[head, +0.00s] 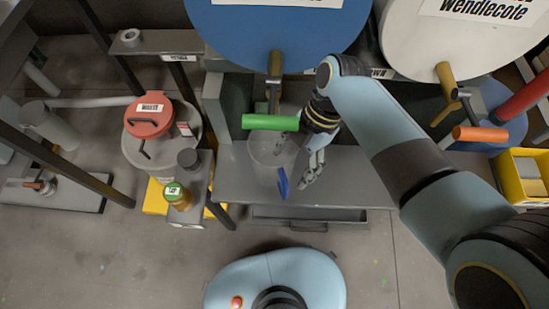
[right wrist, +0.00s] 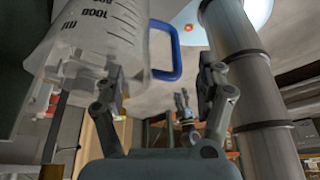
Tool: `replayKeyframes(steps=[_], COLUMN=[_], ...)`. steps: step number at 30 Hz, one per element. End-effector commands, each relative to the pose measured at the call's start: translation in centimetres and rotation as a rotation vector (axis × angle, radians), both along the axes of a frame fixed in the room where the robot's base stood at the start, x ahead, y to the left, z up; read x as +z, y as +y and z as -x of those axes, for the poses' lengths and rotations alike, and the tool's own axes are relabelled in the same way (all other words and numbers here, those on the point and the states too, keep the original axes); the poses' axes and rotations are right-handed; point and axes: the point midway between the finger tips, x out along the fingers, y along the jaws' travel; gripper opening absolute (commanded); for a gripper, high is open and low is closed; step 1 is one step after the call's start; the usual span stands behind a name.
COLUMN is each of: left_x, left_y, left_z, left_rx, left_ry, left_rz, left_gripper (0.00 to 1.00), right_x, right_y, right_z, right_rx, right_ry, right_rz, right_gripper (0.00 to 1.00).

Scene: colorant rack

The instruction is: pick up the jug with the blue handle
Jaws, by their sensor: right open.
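The jug (head: 265,150) is translucent and stands on the grey shelf under a tap with a green handle (head: 270,122). Its blue handle (head: 283,183) points toward my base. In the right wrist view the jug (right wrist: 95,45) is large at upper left with dark volume marks, and its blue handle (right wrist: 175,55) shows beyond the fingers. My right gripper (head: 312,168) is just right of the handle in the head view. In the right wrist view it (right wrist: 160,80) is open, with nothing gripped. My left gripper does not show in the head view.
A grey can with a red lid (head: 150,118) and a small jar with a green lid (head: 176,195) stand to the left. A yellow bin (head: 522,175) is at the right. Big blue (head: 275,30) and white (head: 450,35) drums stand behind. The shelf right of the jug is clear.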

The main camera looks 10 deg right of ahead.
Motion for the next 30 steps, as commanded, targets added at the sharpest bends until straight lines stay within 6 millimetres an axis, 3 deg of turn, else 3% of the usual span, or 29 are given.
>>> replayKeyframes(steps=[4, 12, 27, 30], left_x=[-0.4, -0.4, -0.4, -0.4], left_y=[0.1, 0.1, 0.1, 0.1], left_z=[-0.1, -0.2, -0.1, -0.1], left_rx=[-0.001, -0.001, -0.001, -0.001], left_ry=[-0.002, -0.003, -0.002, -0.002], left_rz=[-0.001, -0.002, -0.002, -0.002], left_gripper=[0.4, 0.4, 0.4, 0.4], right_x=[-1.6, -1.8, -1.8, -1.8], right_y=[0.6, 0.6, 0.6, 0.6], right_z=[0.2, 0.3, 0.3, 0.3], right_rx=[0.0, -0.001, -0.001, -0.001], right_ry=[0.0, -0.001, -0.001, -0.001], right_rz=[0.0, 0.001, 0.001, 0.001], right_gripper=[0.73, 0.71, 0.06, 0.0])
